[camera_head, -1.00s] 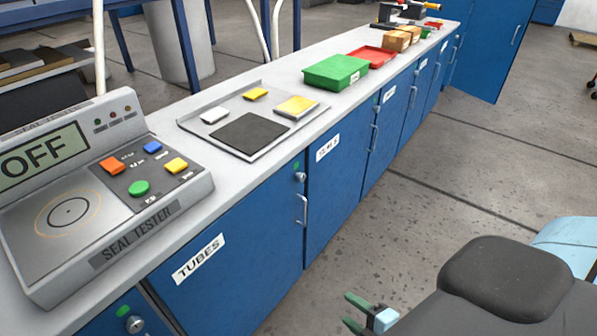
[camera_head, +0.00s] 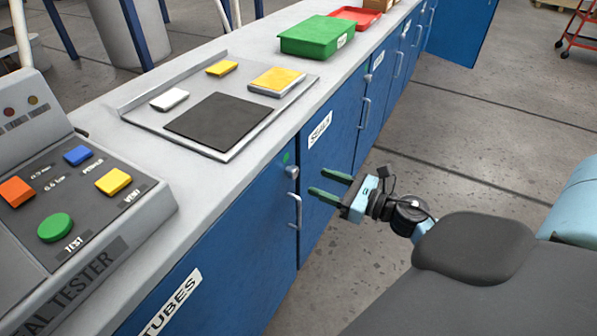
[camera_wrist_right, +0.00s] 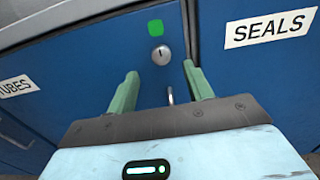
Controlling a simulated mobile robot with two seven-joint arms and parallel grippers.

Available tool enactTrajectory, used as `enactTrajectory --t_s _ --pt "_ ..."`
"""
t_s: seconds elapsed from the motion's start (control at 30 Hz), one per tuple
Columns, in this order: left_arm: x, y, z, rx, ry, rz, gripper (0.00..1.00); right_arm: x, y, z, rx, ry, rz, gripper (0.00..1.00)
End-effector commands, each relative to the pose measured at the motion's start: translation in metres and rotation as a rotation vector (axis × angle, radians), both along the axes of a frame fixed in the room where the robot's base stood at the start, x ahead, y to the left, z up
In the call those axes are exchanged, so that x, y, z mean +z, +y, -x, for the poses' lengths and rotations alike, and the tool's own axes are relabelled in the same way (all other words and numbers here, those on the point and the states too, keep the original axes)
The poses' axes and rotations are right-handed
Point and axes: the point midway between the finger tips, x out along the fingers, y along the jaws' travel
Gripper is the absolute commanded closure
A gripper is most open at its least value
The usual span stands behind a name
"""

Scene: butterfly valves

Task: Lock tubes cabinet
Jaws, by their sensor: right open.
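The tubes cabinet (camera_head: 215,270) is a blue door with a white TUBES label (camera_head: 170,305); the door looks closed. The right wrist view shows the lock (camera_wrist_right: 161,55) with a dark, upright slot, under the green square (camera_wrist_right: 155,27). My right gripper (camera_head: 322,183) is open and empty, its green fingers pointing at the door, apart from the lock. In the wrist view the lock appears between the fingers (camera_wrist_right: 160,70). My left gripper is out of view.
The seals cabinet (camera_head: 338,165) adjoins on the right, its door closed. On the counter above stand the seal tester (camera_head: 75,215), a scale-like tray with a dark pad (camera_head: 218,122), and a green bin (camera_head: 318,36).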

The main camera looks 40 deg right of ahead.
Motion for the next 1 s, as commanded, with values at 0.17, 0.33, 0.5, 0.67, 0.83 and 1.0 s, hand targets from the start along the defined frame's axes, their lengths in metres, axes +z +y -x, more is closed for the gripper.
enactTrajectory --t_s 0.17,0.33,0.5,0.67,0.83,1.0 --pt "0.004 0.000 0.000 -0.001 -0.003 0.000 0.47 0.003 0.009 -0.023 -0.001 -0.002 -0.002 0.49" --pt "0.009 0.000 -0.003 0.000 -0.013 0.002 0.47 0.003 0.018 -0.045 -0.002 -0.002 -0.003 0.49" --pt "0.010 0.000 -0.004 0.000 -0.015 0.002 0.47 0.001 0.025 -0.060 -0.002 0.000 -0.004 0.49" --pt "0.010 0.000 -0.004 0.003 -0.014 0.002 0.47 0.000 0.028 -0.066 -0.001 0.002 -0.005 0.49" --pt "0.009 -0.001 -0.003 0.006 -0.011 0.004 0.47 0.000 0.028 -0.067 -0.001 0.002 -0.004 0.49" --pt "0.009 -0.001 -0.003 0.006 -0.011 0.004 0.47 0.000 0.028 -0.066 -0.001 0.002 -0.004 0.61"
